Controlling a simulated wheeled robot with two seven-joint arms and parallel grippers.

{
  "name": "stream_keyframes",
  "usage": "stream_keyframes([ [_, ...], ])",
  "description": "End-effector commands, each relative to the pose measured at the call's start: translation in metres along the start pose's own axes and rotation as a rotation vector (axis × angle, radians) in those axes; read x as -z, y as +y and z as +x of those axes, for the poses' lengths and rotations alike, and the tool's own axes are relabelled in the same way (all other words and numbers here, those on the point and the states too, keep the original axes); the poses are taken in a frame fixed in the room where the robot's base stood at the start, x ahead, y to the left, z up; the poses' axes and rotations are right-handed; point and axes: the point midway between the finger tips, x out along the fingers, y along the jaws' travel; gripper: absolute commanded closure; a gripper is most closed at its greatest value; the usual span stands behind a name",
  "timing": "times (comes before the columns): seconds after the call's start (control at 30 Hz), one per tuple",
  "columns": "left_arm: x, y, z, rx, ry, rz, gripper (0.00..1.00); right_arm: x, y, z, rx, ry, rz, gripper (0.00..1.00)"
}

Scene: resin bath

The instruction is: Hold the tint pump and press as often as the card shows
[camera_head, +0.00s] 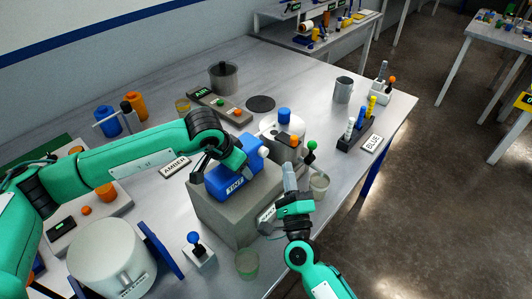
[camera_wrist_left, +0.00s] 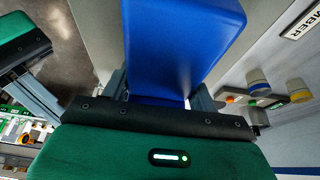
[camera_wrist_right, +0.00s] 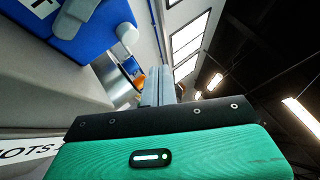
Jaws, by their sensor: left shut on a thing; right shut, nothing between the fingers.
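The blue tint pump (camera_head: 232,180), marked TINT, sits on a grey block (camera_head: 222,214) and has a white knob (camera_head: 264,152) at its right end. My left gripper (camera_head: 226,168) is shut on its body, which fills the space between the fingers in the left wrist view (camera_wrist_left: 180,50). My right gripper (camera_head: 289,176) is shut and empty, just right of the pump and apart from the knob. The right wrist view shows the pump (camera_wrist_right: 88,28) and knob (camera_wrist_right: 127,34) left of the closed fingers.
A blue-knobbed stand (camera_head: 197,249) and greenish cup (camera_head: 247,263) are in front.

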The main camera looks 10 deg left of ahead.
Motion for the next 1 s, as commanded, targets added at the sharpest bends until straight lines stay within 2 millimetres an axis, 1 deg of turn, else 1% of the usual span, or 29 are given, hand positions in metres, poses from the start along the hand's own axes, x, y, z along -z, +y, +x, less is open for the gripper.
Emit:
stream_keyframes([
  [0.1, 0.001, 0.0, -0.001, 0.0, 0.001, 0.0, 0.73, 0.003, -0.002, -0.004, -0.001, 0.0, -0.001, 1.0],
  [0.47, 0.001, 0.0, -0.001, 0.0, 0.001, 0.0, 0.73, 0.004, -0.004, -0.005, 0.0, 0.0, -0.001, 1.0],
  [1.0, 0.001, 0.0, -0.001, 0.0, 0.001, 0.0, 0.73, 0.021, -0.025, -0.037, 0.0, 0.0, -0.001, 1.0],
])
